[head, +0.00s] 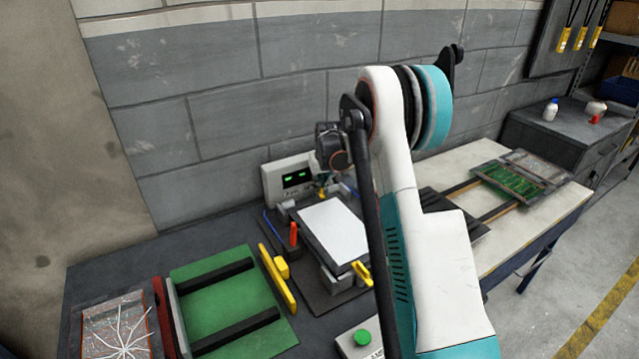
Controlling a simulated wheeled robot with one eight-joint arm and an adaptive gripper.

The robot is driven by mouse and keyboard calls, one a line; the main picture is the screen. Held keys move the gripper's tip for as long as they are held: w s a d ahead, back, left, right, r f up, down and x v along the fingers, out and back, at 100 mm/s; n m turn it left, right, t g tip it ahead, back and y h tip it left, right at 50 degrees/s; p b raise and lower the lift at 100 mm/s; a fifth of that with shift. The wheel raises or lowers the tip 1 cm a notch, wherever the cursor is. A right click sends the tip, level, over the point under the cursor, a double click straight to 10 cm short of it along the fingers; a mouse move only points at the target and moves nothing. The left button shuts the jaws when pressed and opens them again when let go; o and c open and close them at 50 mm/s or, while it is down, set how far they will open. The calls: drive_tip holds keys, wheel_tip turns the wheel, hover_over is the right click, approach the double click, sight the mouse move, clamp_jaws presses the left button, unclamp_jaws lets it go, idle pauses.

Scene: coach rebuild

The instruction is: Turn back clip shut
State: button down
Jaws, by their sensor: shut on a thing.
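A test fixture with a white panel (331,230) in a dark frame stands on the bench. A yellow clip (361,273) is at its front right corner. A small yellow piece, the back clip (322,193), shows at the fixture's back edge. My gripper (328,181) points down there, small and partly hidden by my own arm; it is shut on the back clip as far as I can make out. The fingertips and the clip's exact angle are too small to tell.
A grey meter box (289,178) with green displays stands behind the fixture. A green tray (226,297) with black rails and a yellow bar (277,279) lie to the left. A green button box (362,338) is in front. A circuit board (512,181) lies at right.

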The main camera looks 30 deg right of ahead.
drive_tip(key=shift+n+y, duration=0.4)
drive_tip(key=shift+n, duration=0.9)
drive_tip(key=c, duration=1.7)
unclamp_jaws()
drive_tip(key=shift+v, duration=4)
drive_tip(key=shift+d, duration=0.1)
